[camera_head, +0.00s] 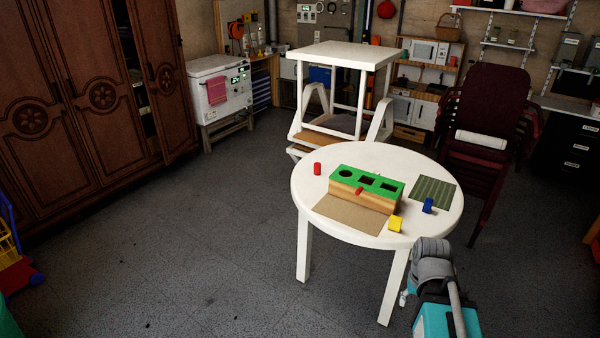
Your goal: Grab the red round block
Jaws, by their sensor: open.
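The red round block (317,168) is a small red cylinder standing upright on the left part of the white round table (440,216). A wooden shape-sorter box with a green top (396,186) stands near the table's middle, right of the block. Its top has a round hole and two angular holes. A small red piece (359,191) shows at the box's front edge. My arm is folded at the lower right, in front of the table. Only a small part of my gripper (404,298) shows beside it, open, well away from the red block.
A yellow block (396,223) and a blue block (428,205) lie on the table's right side. Dark red stacked chairs (490,110) stand behind right.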

